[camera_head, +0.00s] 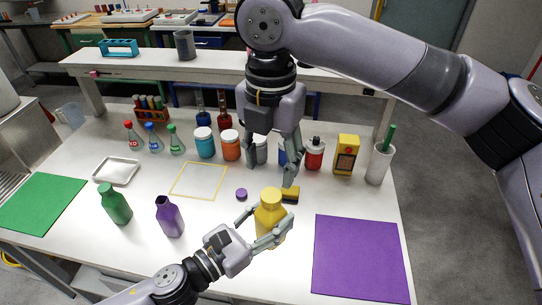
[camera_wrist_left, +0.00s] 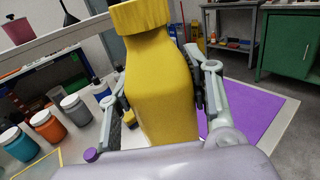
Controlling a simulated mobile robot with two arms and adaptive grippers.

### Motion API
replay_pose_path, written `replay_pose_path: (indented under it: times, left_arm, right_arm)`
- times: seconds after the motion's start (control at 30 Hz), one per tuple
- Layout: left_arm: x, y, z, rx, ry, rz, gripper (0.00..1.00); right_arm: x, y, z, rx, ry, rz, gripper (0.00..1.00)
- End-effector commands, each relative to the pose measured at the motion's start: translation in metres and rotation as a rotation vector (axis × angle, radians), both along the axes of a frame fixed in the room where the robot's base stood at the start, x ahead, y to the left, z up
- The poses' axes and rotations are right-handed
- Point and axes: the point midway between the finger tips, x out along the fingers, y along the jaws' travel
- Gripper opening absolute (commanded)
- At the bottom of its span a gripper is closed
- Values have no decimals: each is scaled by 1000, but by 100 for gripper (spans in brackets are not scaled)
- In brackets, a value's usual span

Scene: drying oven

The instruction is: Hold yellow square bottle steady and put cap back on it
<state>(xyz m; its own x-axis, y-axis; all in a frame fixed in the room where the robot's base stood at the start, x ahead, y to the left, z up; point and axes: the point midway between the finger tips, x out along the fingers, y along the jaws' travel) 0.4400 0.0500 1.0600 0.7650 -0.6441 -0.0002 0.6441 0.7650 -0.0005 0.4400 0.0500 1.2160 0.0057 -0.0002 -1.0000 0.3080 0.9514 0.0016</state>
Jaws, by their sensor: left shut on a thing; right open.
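The yellow square bottle (camera_head: 270,217) stands near the table's front edge, also large in the left wrist view (camera_wrist_left: 160,85). A darker yellow cap (camera_wrist_left: 141,14) sits on its top; the left wrist view cuts off its upper part. My left gripper (camera_head: 271,234) is shut on the bottle, with one finger on each side of it. My right gripper (camera_head: 271,174) is open above the table, just behind the bottle and pointing down. I see nothing between its fingers.
A yellow and black item (camera_head: 290,195) lies close behind the bottle. A purple cap (camera_head: 241,194) lies to its left, and an uncapped purple bottle (camera_head: 170,217) stands further left. Several jars, including an orange one (camera_head: 229,146), stand behind. A purple mat (camera_head: 360,258) lies clear at right.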

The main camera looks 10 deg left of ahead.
Motion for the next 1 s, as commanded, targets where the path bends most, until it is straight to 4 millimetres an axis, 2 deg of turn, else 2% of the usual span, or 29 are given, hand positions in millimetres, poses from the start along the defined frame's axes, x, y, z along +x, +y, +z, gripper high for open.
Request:
replay_pose_path:
  times: [0.2, 0.4, 0.6, 1.0]
  left_arm:
    - [0, 0, 0, 0, 0, 0, 0]
    - [0, 0, 0, 0, 0, 0, 0]
    - [0, 0, 0, 0, 0, 0, 0]
    - [0, 0, 0, 0, 0, 0, 0]
  right_arm:
    - [0, 0, 3, -2, 2, 378, 49]
    - [0, 0, 4, -2, 3, 600, 49]
    - [0, 0, 5, -2, 3, 672, 49]
    - [0, 0, -1, -2, 5, 672, 49]
